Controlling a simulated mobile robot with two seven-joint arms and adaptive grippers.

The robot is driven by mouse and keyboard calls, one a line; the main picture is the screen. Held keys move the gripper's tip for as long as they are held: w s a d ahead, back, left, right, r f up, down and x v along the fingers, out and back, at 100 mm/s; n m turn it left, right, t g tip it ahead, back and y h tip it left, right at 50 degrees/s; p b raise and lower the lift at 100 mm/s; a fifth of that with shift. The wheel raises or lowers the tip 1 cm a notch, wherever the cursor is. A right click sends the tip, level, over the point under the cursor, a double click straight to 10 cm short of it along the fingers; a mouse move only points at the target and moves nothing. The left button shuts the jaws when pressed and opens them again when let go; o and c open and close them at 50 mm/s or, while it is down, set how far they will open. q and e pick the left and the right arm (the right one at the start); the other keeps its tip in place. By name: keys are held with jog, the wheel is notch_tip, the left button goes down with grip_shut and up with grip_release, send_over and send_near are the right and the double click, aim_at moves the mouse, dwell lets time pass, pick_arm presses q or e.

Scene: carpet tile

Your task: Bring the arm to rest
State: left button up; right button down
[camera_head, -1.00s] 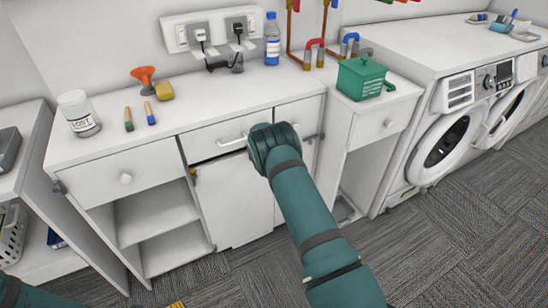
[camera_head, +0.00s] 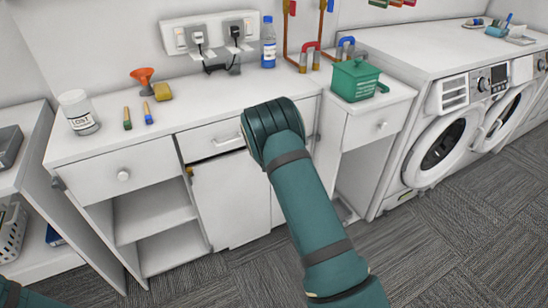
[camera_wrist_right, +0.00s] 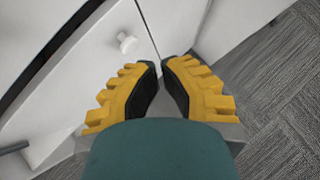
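My right arm (camera_head: 310,205) is teal and reaches up from the lower right in the head view. Its wrist covers part of the counter's front edge and hides the gripper there. In the right wrist view my right gripper (camera_wrist_right: 160,66) shows two yellow fingers with black pads. Their tips almost meet and nothing is between them. A white round knob (camera_wrist_right: 127,42) on a white front lies beyond the fingertips, apart from them. A bit of my left arm (camera_head: 30,298) shows at the lower left corner of the head view; its gripper is out of view.
A green box (camera_head: 357,80) stands on the cabinet at right. A washing machine (camera_head: 440,145) stands further right. Carpet floor (camera_head: 460,240) is clear.

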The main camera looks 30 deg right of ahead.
jog(key=shift+s+a+r, duration=0.1)
jog(key=shift+s+r, duration=0.75)
jog(key=shift+s, duration=0.05)
jog(key=s+a+f+m+g+y, duration=0.2)
jog(key=s+a+f+m+y, duration=0.1)
jog(key=s+a+f+m, duration=0.35)
jog(key=s+a+f+m+g+y, duration=0.25)
jog(key=s+a+f+m, duration=0.2)
jog(key=s+a, duration=0.4)
jog(key=s+a+r+m+y, duration=0.1)
jog(key=s+a+m+y, duration=0.3)
jog(key=s+a+m, duration=1.2)
jog(key=shift+s+a+r+m, duration=0.15)
jog(key=shift+s+r+m, duration=0.2)
jog(key=shift+s+m, duration=0.75)
jog(key=shift+w+g, duration=0.2)
jog(key=shift+g, duration=0.05)
